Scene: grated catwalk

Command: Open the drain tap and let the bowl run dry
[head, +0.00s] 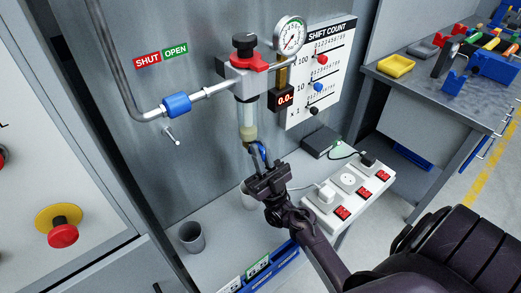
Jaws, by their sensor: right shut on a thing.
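The bowl (248,118) hangs upright under the grey regulator body (246,80). A pale yellowish layer shows in its lower part. The drain tap (247,144) is a small brownish piece at its bottom end, partly hidden by my fingers. My right gripper (259,154) reaches up from below right and is shut at the tap, with blue showing at its fingers. A whitish cup (247,200) stands on the bench below, partly hidden behind my right gripper. Whether liquid is running out is too small to tell. My left gripper is out of view.
A blue-collared valve (177,105) sits on the pipe at left, below the SHUT/OPEN label (161,55). A gauge (290,36) and a red display (284,100) are at right. A grey cup (191,237) and a power strip (348,188) flank my right gripper.

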